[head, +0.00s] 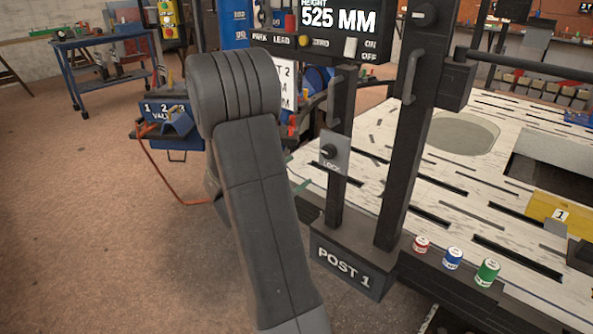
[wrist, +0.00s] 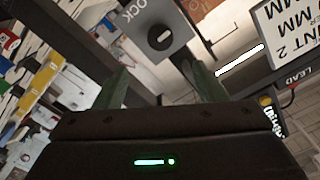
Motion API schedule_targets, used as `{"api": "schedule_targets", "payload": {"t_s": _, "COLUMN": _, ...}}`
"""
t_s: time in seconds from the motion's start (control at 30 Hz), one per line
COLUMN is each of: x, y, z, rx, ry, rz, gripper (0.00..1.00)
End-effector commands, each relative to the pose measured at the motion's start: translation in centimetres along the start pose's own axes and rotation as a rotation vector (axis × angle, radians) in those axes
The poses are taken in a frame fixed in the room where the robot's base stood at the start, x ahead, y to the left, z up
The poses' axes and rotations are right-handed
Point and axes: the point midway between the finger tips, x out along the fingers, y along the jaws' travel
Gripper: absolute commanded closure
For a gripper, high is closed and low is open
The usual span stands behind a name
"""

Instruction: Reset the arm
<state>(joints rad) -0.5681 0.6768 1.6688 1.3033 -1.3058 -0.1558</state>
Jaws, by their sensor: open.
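My arm fills the middle of the head view, its dark grey links raised in front of the bench and hiding most of my gripper. In the wrist view, my gripper (wrist: 163,80) is open, with two greenish fingers apart and nothing between them. A grey plate with a black LOCK knob (wrist: 160,38) is seen just beyond the fingertips. In the head view, this LOCK knob (head: 328,151) is on the post marked POST 1 (head: 345,268), right of my arm. I cannot tell whether the fingers touch the plate.
A display reading 525 MM (head: 338,18) tops the post. Red (head: 421,245), blue (head: 453,258) and green (head: 487,272) cans stand by the slotted bench (head: 470,180). A yellow block (head: 556,212) lies on it. A blue cart (head: 100,70) stands back left. The left floor is open.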

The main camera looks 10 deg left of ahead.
Motion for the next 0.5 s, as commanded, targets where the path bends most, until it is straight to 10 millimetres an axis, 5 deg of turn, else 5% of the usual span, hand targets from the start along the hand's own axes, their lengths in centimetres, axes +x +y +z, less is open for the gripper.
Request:
{"api": "schedule_targets", "payload": {"t_s": 0.23, "x": 1.8, "y": 0.1, "z": 0.1, "rx": 0.0, "ry": 0.002, "rz": 0.002, "gripper": 0.35}}
{"api": "schedule_targets", "payload": {"t_s": 0.5, "x": 7.0, "y": 0.2, "z": 0.1, "rx": 0.0, "ry": 0.004, "rz": 0.003, "gripper": 0.35}}
